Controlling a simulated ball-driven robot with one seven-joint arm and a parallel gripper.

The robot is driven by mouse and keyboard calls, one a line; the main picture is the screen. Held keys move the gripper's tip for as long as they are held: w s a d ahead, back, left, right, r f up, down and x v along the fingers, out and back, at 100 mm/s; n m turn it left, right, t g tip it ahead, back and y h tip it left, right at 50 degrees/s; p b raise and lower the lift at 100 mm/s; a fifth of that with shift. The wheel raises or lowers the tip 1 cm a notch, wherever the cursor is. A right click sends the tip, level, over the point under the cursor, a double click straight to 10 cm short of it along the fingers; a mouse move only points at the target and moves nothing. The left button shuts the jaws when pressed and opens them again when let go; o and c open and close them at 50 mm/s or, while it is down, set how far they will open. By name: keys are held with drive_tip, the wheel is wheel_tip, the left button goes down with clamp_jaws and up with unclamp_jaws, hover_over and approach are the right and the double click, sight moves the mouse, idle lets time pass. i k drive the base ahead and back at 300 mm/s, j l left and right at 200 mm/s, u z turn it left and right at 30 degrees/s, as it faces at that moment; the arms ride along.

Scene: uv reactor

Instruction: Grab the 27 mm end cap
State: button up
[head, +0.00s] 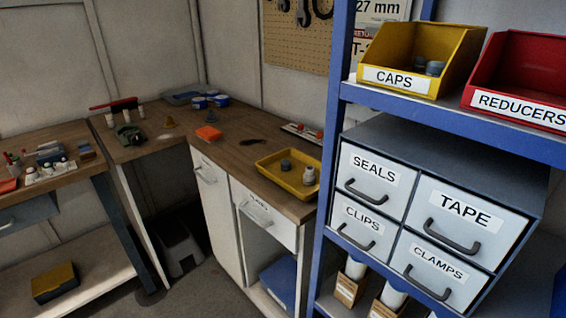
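A yellow open bin (395,79) labelled CAPS stands on the upper blue shelf. Dark grey round caps (434,68) lie inside it, partly hidden by its front wall. A small grey round piece (286,165) sits in a yellow tray (268,166) on the wooden bench; it may also be a cap. I cannot read a size on any of these pieces, so I cannot tell which is the 27 mm end cap. My gripper is not in view.
A red bin (522,108) labelled REDUCERS stands right of the yellow bin. Below is a grey drawer cabinet (379,163). A blue upright (337,110) separates shelf and bench (232,146). A wall sign reads 27 mm (377,7).

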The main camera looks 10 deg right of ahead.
sight(285, 165)
drive_tip(key=i+u, duration=0.45)
drive_tip(key=i, duration=0.5)
